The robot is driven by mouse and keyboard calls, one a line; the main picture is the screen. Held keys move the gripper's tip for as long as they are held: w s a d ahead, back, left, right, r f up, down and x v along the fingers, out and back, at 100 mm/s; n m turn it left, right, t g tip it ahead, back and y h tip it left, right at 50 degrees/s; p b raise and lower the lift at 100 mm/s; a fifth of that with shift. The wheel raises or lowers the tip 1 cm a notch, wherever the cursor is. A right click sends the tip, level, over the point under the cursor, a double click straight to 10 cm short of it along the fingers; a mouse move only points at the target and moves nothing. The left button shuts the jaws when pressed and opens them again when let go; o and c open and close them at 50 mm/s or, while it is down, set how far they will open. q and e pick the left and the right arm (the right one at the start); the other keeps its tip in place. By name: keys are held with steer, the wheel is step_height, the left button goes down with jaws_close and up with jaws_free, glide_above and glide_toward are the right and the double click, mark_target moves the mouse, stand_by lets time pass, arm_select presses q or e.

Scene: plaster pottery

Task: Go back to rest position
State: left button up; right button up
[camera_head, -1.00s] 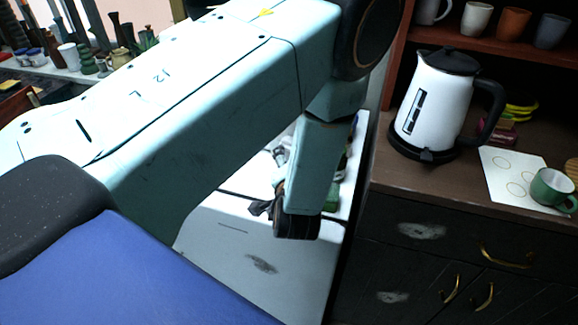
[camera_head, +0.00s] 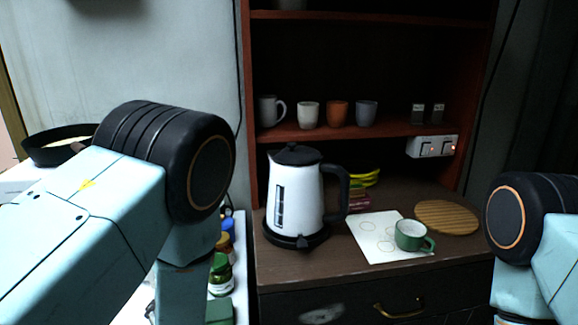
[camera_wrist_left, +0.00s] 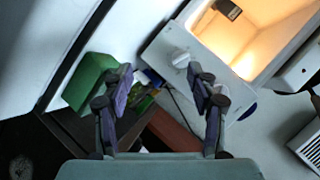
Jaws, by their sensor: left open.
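My left gripper (camera_wrist_left: 160,80) is open in the left wrist view, with its two dark fingers apart and nothing held between them. Below and beyond it are a green box (camera_wrist_left: 89,80) on the left and an open, warmly lit white box-like unit (camera_wrist_left: 245,40) on the upper right. In the head view my left arm fills the lower left, and its gripper is out of the picture. My right arm shows at the right edge, and its gripper is out of the picture.
A dark wooden cabinet (camera_head: 340,295) bears a white kettle (camera_head: 297,200), a green cup (camera_head: 412,236) on a white sheet (camera_head: 372,243), and a round wooden board (camera_head: 447,216). Several mugs stand on the shelf above. Jars (camera_head: 220,275) stand beside my left arm.

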arm_select(q)
steer(key=s+d+f+n+g+h, duration=0.15)
steer(key=s+f+g+h, duration=0.3)
steer(key=s+f, duration=0.65)
steer(key=s+d+f+n+g+h, duration=0.1)
steer(key=s+d+n+g, duration=0.15)
steer(key=s, duration=0.65)
steer(key=s+d+f+n+g+h, duration=0.15)
steer(key=s+g, duration=0.25)
steer(key=s, duration=0.5)
step_height(320, 180, down, 12)
steer(key=b, duration=1.2)
steer(key=shift+w+m+t, duration=0.15)
steer(key=shift+m+t, duration=0.15)
steer(key=shift+m, duration=0.15)
steer(key=shift+r, duration=0.1)
steer(key=shift+c, duration=0.2)
